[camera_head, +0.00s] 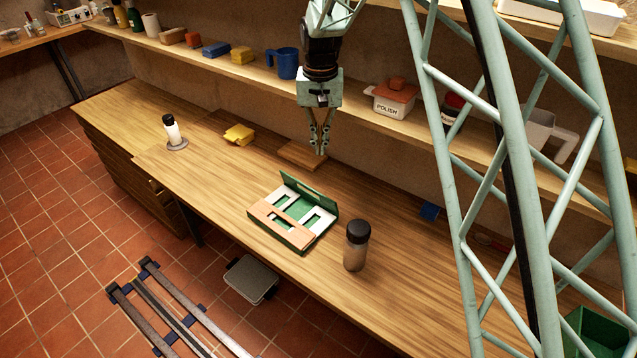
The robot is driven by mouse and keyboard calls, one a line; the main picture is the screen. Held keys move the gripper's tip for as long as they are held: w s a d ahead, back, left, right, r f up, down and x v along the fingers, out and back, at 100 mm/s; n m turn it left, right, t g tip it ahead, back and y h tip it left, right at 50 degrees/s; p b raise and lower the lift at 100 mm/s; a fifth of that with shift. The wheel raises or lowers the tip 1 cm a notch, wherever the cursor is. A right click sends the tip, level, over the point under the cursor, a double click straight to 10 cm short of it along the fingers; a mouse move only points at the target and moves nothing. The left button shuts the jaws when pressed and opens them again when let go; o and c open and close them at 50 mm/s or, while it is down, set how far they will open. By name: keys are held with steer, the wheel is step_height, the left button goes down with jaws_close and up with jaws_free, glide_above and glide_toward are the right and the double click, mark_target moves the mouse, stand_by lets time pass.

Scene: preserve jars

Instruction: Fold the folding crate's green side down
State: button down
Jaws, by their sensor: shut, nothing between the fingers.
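The folding crate (293,240) lies on the wooden workbench near the middle of the view. Its green side (325,200) stands up along the back right edge. An orange side (272,219) lies folded flat at the front, and white sides (322,214) lie folded down inside. Green shows between them. My gripper (320,153) points down behind the crate's green side, apart from it, with its fingertips together and nothing held. Its exact height over the bench is hard to tell.
A brown block (300,154) lies beside the gripper. A dark-lidded jar (356,246) stands close right of the crate. A loaded shelf (262,72) runs behind.

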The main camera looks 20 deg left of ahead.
steer(key=shift+s+a+f+m, duration=0.1)
steer(key=shift+f+m, duration=1.2)
steer(key=shift+m, duration=0.5)
steer(key=shift+s+a+f+m, duration=0.1)
steer(key=shift+f+m, duration=1.15)
steer(key=shift+m, duration=0.55)
steer(key=shift+f, duration=0.15)
glide_above(318, 199)
steer(key=shift+w+f+b, duration=0.2)
steer(key=shift+f, duration=2.25)
steer(key=shift+w+f+b, duration=0.15)
steer(key=shift+f+b, duration=0.05)
steer(key=shift+f, duration=2.2)
